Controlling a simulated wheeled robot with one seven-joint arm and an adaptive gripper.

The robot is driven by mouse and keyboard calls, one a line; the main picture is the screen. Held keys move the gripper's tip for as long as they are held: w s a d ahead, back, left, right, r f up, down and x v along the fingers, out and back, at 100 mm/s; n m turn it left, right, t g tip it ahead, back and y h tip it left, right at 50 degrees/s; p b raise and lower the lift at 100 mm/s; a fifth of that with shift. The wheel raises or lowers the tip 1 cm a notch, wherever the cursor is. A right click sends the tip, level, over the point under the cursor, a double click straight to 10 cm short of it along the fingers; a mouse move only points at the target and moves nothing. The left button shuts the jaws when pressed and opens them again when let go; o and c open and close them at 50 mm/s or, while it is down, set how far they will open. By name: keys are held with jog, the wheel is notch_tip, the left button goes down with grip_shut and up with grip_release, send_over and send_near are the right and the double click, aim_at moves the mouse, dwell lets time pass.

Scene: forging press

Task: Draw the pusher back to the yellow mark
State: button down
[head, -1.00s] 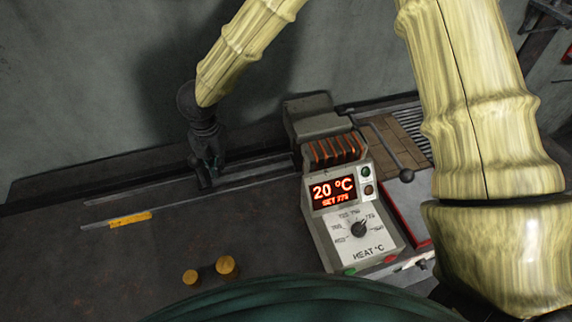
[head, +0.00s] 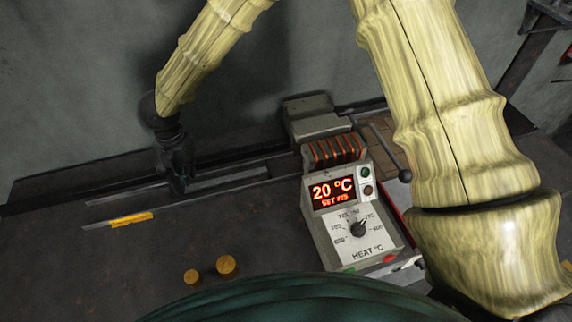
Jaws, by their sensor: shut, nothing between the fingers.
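The pusher (head: 228,177) shows as a dark grey bar on the rails, running from my gripper toward the heater; its handle is hidden at my gripper. My gripper (head: 179,188) is shut at the bar's left end, its fingers dark and small; I cannot tell whether they touch the pusher. The yellow mark (head: 132,219) lies flat along the front rail (head: 97,226), left of and in front of my gripper.
The heater box (head: 345,205) with its coil (head: 335,152) stands right of the rails and reads 20 °C. Two brass-coloured billets (head: 226,266) stand on the table in front. The table's left is clear.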

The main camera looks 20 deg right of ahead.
jog(key=shift+a+p, duration=0.7)
jog(key=shift+a, duration=6.45)
notch_tip(320, 180, up, 13)
jog(key=d+p, duration=0.2)
jog(key=p, duration=0.6)
jog(key=shift+d, duration=0.3)
